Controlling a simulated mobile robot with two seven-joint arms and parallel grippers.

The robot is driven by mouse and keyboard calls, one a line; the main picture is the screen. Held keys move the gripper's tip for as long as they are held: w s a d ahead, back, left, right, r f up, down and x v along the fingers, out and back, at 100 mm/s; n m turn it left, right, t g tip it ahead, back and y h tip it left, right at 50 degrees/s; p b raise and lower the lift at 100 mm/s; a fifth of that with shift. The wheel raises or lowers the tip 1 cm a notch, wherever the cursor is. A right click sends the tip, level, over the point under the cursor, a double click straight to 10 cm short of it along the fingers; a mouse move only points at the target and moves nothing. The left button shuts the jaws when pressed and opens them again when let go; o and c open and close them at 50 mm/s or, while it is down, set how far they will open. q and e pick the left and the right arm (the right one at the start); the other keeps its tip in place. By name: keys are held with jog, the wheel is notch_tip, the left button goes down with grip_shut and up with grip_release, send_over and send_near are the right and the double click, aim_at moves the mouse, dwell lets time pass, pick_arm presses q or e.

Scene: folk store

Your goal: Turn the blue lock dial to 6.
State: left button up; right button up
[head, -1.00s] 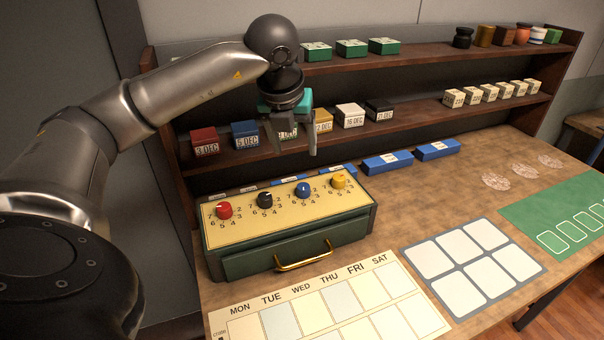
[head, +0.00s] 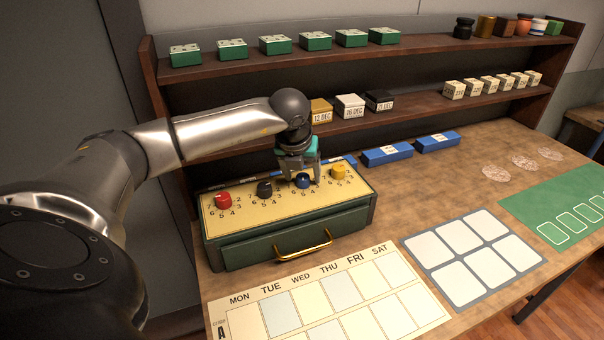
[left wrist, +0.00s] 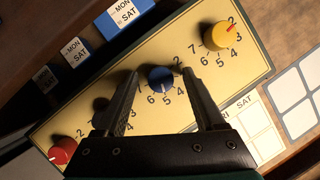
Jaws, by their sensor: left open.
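The blue lock dial (head: 303,182) is the third of the knobs on the cream top of a green box (head: 290,246). In the left wrist view the blue dial (left wrist: 160,79) sits between my fingers, with printed numbers around it. My left gripper (head: 301,177) is open and points down over it, one finger on each side. It also shows in the left wrist view (left wrist: 157,72); I cannot tell whether either finger touches the dial. The dial's pointer setting is not clear to me. My right gripper is not in view.
A red dial (head: 223,201) and a black dial (head: 264,188) stand left of the blue one, a yellow dial (head: 338,172) right. Blue boxes (head: 387,155) lie behind. A shelf (head: 420,107) with small boxes rises at the back. A brass handle (head: 304,251) juts out in front.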

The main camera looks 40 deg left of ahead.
pick_arm(q)
grip_shut()
dwell(0.6)
